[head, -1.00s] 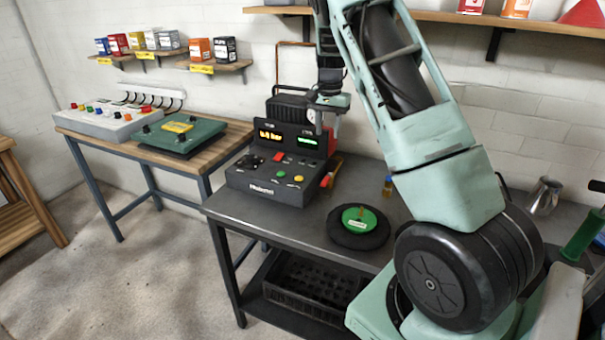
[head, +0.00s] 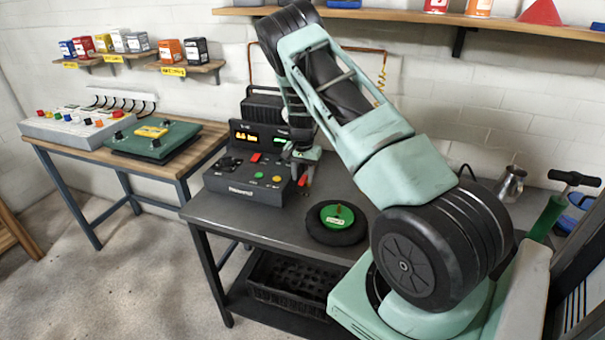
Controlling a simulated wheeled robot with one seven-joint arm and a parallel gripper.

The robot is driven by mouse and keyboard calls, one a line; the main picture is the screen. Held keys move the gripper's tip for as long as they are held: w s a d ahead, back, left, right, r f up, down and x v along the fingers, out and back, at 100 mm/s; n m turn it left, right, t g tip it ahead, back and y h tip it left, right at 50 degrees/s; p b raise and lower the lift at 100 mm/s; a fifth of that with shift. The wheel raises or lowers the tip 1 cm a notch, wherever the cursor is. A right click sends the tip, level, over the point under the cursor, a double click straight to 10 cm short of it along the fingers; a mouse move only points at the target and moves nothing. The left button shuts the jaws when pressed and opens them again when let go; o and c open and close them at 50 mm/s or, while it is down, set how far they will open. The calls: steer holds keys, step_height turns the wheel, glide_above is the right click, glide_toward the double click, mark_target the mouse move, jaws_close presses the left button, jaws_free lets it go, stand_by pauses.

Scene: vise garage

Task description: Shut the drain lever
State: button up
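The black control console (head: 258,172) with lit displays, buttons and a knob stands at the left end of the dark workbench. A small red piece (head: 303,180) at its right side looks like the lever, but I cannot tell its exact position. My gripper (head: 300,167) points down at the console's right side, just above or touching the red piece. The fingers are small and partly merge with the console, so their opening is unclear. My gripper hides part of the right display and the console's right edge.
A round black pad with a green top (head: 337,218) lies on the workbench (head: 240,222) right of the console. A wooden side table holds a green device (head: 152,140). A shelf (head: 430,18) runs above. A metal jug (head: 511,184) stands at the back right.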

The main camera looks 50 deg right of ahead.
steer(key=shift+f, duration=0.15)
jaws_close()
